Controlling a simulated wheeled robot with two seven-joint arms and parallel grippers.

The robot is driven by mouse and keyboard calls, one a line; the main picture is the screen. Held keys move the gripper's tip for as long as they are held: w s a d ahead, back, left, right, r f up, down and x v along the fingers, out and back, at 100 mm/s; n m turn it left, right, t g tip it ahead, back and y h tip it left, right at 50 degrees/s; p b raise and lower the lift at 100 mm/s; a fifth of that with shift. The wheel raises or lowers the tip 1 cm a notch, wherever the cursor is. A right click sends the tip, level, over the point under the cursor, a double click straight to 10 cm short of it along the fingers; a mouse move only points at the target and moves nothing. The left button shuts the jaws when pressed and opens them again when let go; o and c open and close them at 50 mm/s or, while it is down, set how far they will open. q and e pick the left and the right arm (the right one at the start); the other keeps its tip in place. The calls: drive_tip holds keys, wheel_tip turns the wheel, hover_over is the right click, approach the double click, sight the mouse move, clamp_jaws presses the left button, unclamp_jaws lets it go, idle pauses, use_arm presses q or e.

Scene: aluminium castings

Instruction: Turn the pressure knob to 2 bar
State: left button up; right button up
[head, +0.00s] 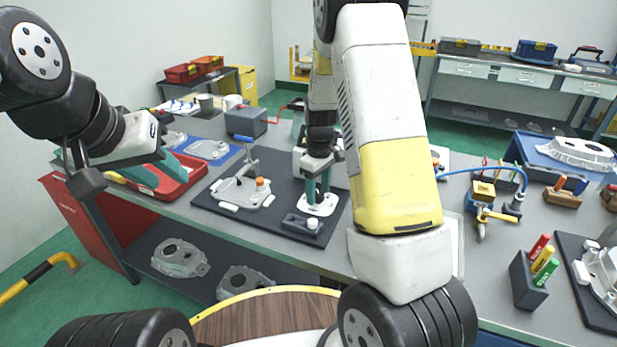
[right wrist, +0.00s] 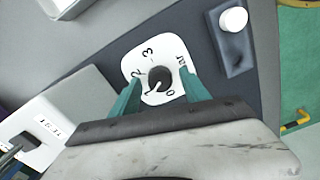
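The pressure dial is a white plate (right wrist: 133,66) marked 0, 1, 2, 3 and bar, with a round black knob (right wrist: 160,79) in its middle. The knob's white pointer points to the lower left in the right wrist view, close to the 1. My right gripper (right wrist: 159,80) is open, with one teal finger on each side of the knob and gaps between. In the head view it points down (head: 318,190) over the white plate (head: 318,209), and the knob is mostly hidden. My left gripper (head: 172,181) is open and empty above the red tray.
The dial sits on a dark board (head: 265,225) beside a clamp fixture with a casting (head: 241,192) and a small block with a white button (head: 302,226). The red tray (head: 167,190) lies to the left. A marker holder (head: 527,283) stands at the right.

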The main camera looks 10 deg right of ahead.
clamp_jaws()
drive_tip(key=shift+m, duration=0.4)
drive_tip(key=m, duration=0.5)
drive_tip(key=shift+m, duration=0.3)
drive_tip(key=m, duration=0.5)
drive_tip(key=shift+m, duration=0.3)
drive_tip(key=shift+o, duration=0.6)
unclamp_jaws()
